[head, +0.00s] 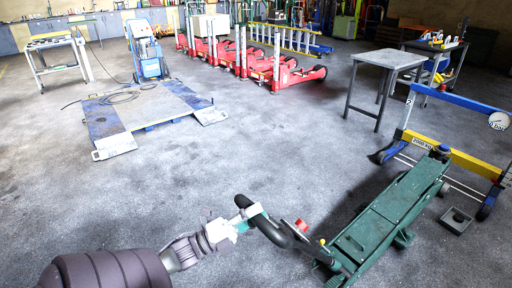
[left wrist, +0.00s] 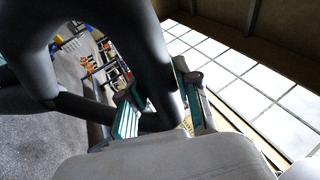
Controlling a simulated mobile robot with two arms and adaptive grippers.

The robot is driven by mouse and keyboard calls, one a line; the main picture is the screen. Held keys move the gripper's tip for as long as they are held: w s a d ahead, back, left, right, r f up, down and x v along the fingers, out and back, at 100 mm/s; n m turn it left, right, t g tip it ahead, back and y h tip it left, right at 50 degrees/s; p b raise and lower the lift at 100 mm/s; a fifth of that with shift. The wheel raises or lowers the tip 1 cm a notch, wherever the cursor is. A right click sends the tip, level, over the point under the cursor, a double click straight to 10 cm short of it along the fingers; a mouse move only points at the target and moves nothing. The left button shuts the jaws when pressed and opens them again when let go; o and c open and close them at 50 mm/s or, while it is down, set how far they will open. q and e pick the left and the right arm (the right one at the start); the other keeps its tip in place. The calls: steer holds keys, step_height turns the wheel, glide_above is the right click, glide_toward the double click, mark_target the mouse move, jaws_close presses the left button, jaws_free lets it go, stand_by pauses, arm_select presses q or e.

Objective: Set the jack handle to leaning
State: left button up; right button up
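The green trolley jack (head: 388,212) stands on the floor at the lower right of the head view. Its black handle (head: 272,231) comes off the jack's near end toward the left and ends in a curved grip, low over the floor. My left gripper (head: 239,220) is at this grip end. In the left wrist view the dark handle loop (left wrist: 153,65) fills the foreground, and its tube lies between my left gripper's (left wrist: 162,110) teal-padded fingers, which look shut on it. Part of the contact is hidden by the tube. My right gripper is not in view.
A blue and yellow frame (head: 435,145) with a gauge stands just behind the jack. A small dark tray (head: 456,220) lies right of it. A grey table (head: 388,61) stands beyond. A blue lift platform (head: 150,108) is at left; the middle floor is clear.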

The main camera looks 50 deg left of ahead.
arm_select(q)
steer(key=o, duration=0.4)
steer(key=v, duration=1.2)
